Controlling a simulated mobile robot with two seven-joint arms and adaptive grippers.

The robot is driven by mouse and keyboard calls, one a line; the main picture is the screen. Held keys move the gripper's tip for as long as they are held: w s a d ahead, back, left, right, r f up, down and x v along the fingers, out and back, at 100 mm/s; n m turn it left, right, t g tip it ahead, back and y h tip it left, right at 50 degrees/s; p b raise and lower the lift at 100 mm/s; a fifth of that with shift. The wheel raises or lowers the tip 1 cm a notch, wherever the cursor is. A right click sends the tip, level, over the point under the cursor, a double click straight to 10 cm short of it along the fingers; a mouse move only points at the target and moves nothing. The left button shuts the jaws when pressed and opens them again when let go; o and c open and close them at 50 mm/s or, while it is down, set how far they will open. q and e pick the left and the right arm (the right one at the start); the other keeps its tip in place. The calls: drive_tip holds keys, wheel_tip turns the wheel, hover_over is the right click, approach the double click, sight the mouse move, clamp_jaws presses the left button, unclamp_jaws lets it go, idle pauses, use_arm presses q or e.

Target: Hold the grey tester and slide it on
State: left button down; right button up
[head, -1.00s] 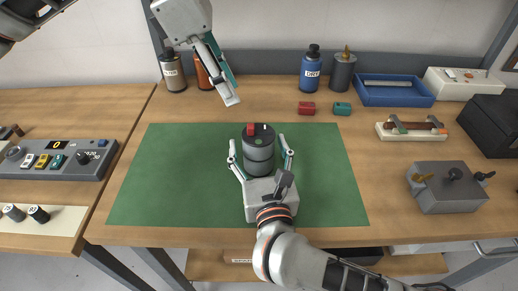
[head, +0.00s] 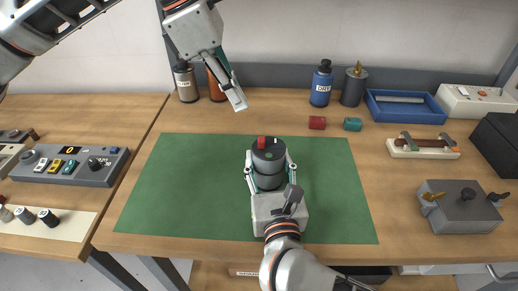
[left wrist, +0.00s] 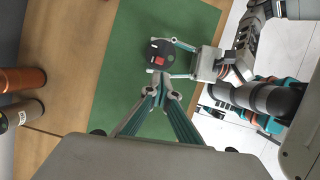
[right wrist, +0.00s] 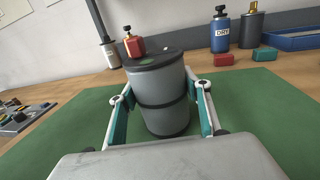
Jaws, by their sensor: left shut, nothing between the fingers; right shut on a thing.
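The grey tester (head: 268,161) is a dark grey upright cylinder with black bands. A small red part (head: 261,142) sits on its top. It stands on the green mat. My right gripper (head: 269,168) is shut on its sides from the front, a finger on each side; the right wrist view also shows the tester (right wrist: 162,92) between the fingers. My left gripper (head: 238,101) is shut and empty in the air behind and left of the tester. The left wrist view shows the tester's top (left wrist: 161,54) just beyond the left fingertips (left wrist: 163,91). The tester's underside is hidden.
The green mat (head: 180,190) is bare around the tester. Behind it lie a red block (head: 317,123) and a teal block (head: 353,124), with bottles and a blue tray (head: 405,92) further back. A grey box with knobs (head: 462,208) stands right, a control panel (head: 75,166) left.

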use_arm(q)
drive_tip(key=a+f+m+h, duration=0.1)
drive_tip(key=a+h, duration=0.3)
drive_tip(key=a, duration=0.6)
drive_tip(key=shift+w+a+f+h, duration=0.25)
drive_tip(key=shift+w+f+h, duration=0.05)
drive_tip(key=shift+f, duration=0.35)
drive_tip(key=shift+f, duration=0.1)
approach(258, 146)
drive_tip(key=d+f, duration=0.1)
drive_tip(key=w+d+f, duration=0.1)
drive_tip(key=f, duration=0.1)
drive_tip(key=d+f, duration=0.1)
drive_tip(key=f, duration=0.1)
drive_tip(key=shift+w, duration=0.15)
drive_tip(key=shift+d, duration=0.45)
